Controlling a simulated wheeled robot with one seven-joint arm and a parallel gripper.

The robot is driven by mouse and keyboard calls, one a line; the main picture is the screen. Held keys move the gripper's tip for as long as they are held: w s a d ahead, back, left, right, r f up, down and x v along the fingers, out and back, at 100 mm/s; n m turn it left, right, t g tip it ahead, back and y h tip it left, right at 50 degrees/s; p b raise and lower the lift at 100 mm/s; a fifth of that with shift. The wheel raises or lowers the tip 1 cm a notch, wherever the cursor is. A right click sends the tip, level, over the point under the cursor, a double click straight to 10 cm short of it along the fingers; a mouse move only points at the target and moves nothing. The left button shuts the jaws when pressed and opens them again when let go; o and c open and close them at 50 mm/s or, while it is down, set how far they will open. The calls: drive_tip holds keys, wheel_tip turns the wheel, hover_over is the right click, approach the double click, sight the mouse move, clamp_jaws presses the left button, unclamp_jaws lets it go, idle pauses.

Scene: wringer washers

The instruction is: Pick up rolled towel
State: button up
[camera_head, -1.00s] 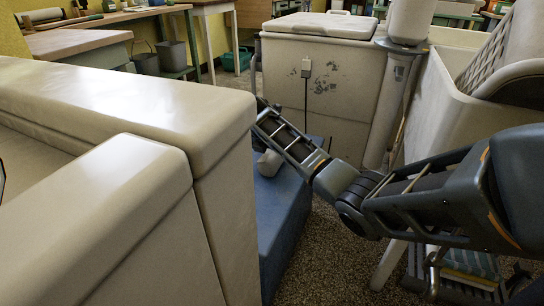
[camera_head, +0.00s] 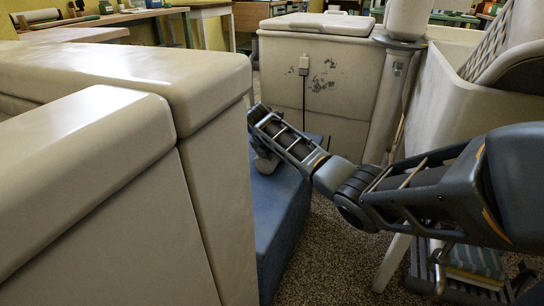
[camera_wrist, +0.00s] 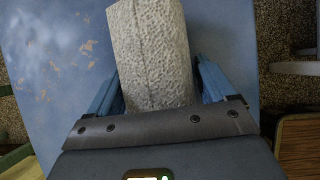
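The rolled towel (camera_wrist: 150,45) is a pale grey, rough-textured roll. In the wrist view it runs from the top edge down between the fingers of my gripper (camera_wrist: 158,80). One blue finger lies along each side of it, very close to it. Whether both fingers press on it cannot be made out. In the head view a small part of the towel (camera_head: 266,163) shows below my gripper, at the blue surface (camera_head: 276,205). The fingers are hidden there by my arm and the cream furniture.
Cream padded blocks (camera_head: 90,180) stand close on the left. A worn cream washer (camera_head: 318,80) stands behind the blue surface, and a cream tub (camera_head: 450,105) is at the right. Speckled floor (camera_head: 325,250) is clear between the blue surface and a stool-like item (camera_head: 470,262).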

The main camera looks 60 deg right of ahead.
drive_tip(key=c, duration=1.4)
drive_tip(key=shift+r, duration=0.1)
